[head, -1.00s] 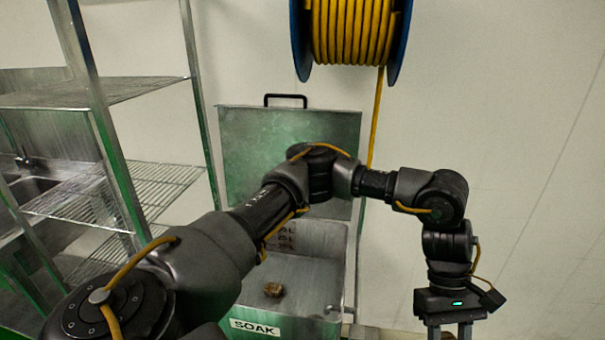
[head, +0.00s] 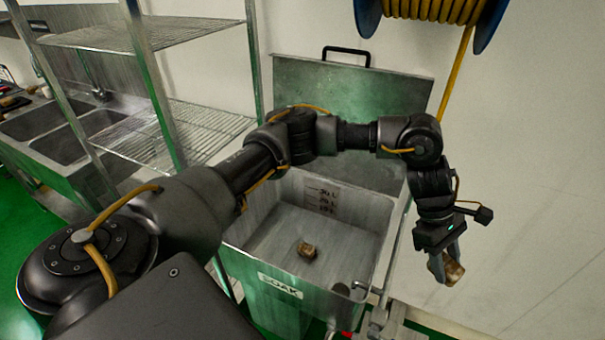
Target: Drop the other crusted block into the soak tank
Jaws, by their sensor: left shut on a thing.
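My left gripper (head: 443,268) is shut on a brown crusted block (head: 455,270). It holds the block in the air to the right of the soak tank, outside its rim. The soak tank (head: 240,262) is a metal basin labelled SOAK, with its lid (head: 350,95) raised against the wall. Another brown crusted block (head: 306,250) lies on the floor of the tank. My left arm reaches across above the tank and hides part of its back and left side. My right gripper is not in view.
A wire shelf rack (head: 190,130) stands left of the tank, with a double sink (head: 75,130) beyond it. A yellow hose reel (head: 430,10) hangs on the wall above right. A pipe with a valve (head: 375,305) stands at the tank's front right corner.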

